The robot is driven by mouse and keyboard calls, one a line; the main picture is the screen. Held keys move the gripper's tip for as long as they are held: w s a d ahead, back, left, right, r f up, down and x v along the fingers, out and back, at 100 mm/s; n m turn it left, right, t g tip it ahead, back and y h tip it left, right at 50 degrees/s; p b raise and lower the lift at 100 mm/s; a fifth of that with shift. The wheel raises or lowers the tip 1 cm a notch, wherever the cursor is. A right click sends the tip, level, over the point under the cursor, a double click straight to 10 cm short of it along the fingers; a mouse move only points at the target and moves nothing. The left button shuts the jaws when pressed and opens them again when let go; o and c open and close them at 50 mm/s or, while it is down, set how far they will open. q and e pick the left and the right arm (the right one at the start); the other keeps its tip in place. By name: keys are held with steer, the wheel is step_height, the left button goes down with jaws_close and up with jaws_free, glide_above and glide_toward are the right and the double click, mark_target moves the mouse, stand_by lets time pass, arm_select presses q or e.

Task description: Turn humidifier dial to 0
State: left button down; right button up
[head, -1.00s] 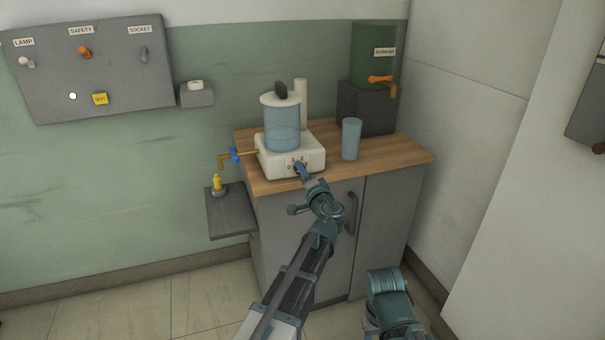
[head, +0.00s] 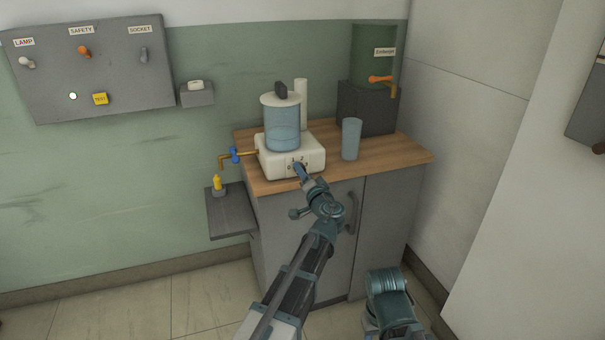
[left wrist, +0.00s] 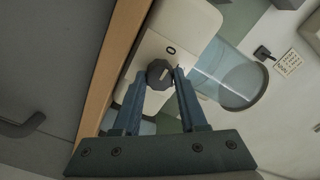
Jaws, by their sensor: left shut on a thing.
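The humidifier (head: 303,152) has a white base with a clear water tank (head: 283,128) and stands on the wooden cabinet top. Its dark dial (left wrist: 159,74) is on the front of the base, with a printed 0 (left wrist: 171,50) beside it in the left wrist view. My left gripper (head: 299,169) reaches the base front from below. In the left wrist view its blue fingers (left wrist: 163,78) are shut on the dial, one on each side. A small pale mark shows on the dial; its exact setting is hard to read. My right gripper is not in view.
A blue cup (head: 351,139) stands right of the humidifier on the cabinet top (head: 395,156). A green dispenser (head: 374,58) stands behind it. A brass pipe with a blue valve (head: 235,155) is at the left, above a grey shelf (head: 230,222). A switch panel (head: 95,65) is on the wall.

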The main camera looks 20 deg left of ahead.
arm_select(q)
steer(key=shift+c, duration=2.2)
jaws_free()
steer(key=v, duration=1.4)
steer(key=s+a+f+n+g+h, duration=0.1)
steer(key=s+a+f+n+g, duration=0.1)
steer(key=s+a+f+g, duration=0.4)
steer(key=s+a+f+n+g+h, duration=0.1)
steer(key=s+a+f+n+g, duration=0.15)
steer(key=f, duration=0.55)
steer(key=s+d+f+g+h, duration=0.5)
steer(key=s+f+g+h, duration=0.1)
steer(key=s+f+h, duration=0.25)
steer(key=s+d+r+m+p, duration=0.1)
steer(key=s+d+r+p, duration=0.1)
steer(key=d+r+p, duration=0.2)
steer(key=s+d+r+m+y+p, duration=0.1)
steer(key=d+r+p, duration=0.3)
steer(key=r+p, duration=0.7)
steer(key=s+d+r+m+p, duration=0.2)
steer(key=s+d+r+p, duration=0.2)
steer(key=r+p, duration=0.4)
steer(key=shift+r+g+y, duration=0.35)
steer(key=shift+r, duration=0.1)
